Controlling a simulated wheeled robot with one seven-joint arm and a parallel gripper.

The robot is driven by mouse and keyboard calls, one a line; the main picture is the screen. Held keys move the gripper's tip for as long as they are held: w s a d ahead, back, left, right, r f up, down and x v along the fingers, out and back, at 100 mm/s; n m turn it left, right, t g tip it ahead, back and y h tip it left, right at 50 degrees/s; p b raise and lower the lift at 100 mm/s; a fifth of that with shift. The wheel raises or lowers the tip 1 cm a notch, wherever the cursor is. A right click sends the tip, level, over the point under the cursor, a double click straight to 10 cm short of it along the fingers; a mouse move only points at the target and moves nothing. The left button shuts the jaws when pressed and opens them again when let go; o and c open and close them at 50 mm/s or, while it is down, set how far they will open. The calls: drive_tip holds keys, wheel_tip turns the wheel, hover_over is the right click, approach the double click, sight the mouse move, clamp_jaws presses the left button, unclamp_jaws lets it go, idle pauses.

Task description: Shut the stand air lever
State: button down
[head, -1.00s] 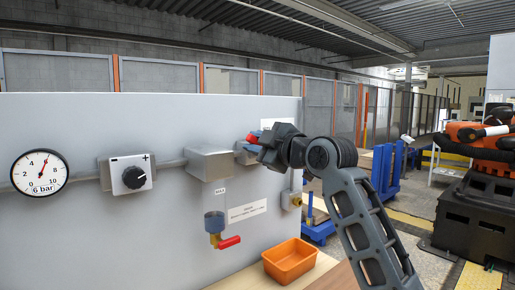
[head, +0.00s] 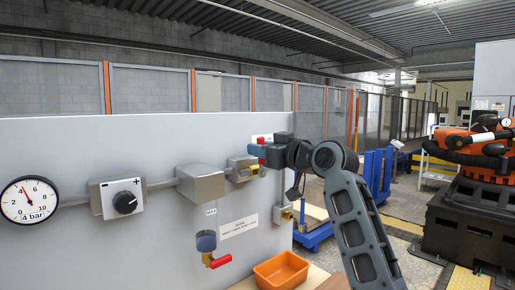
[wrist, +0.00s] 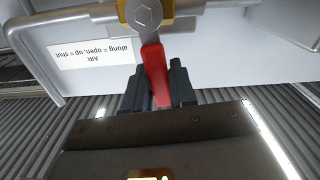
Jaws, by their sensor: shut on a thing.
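The red stand air lever (wrist: 153,72) stands almost square to the pipe on its brass valve (wrist: 145,12) in the wrist view, leaning slightly. My gripper (wrist: 158,92) is shut on it, with a dark finger on each side of its free end. In the head view my gripper (head: 264,153) is at the panel, and a bit of the red lever (head: 256,151) shows above the valve (head: 242,169). The label (wrist: 90,52) by the valve appears upside down in the wrist view and reads "AIR, along = open, up = shut".
A gauge (head: 30,201) marked 4 bar, a regulator knob (head: 125,202) and a grey box (head: 201,183) line the pipe. Below hangs a blue bowl (head: 206,240) with another red handle (head: 220,261). An orange bin (head: 281,271) sits underneath.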

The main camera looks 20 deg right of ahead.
drive_tip(key=shift+w+d+f+m, duration=0.15)
drive_tip(key=shift+d+m, duration=0.2)
drive_tip(key=shift+m, duration=0.25)
drive_tip(key=c, duration=1)
unclamp_jaws()
drive_tip(key=b+v, duration=0.1)
drive_tip(key=v, duration=0.7)
drive_tip(key=shift+w, duration=0.1)
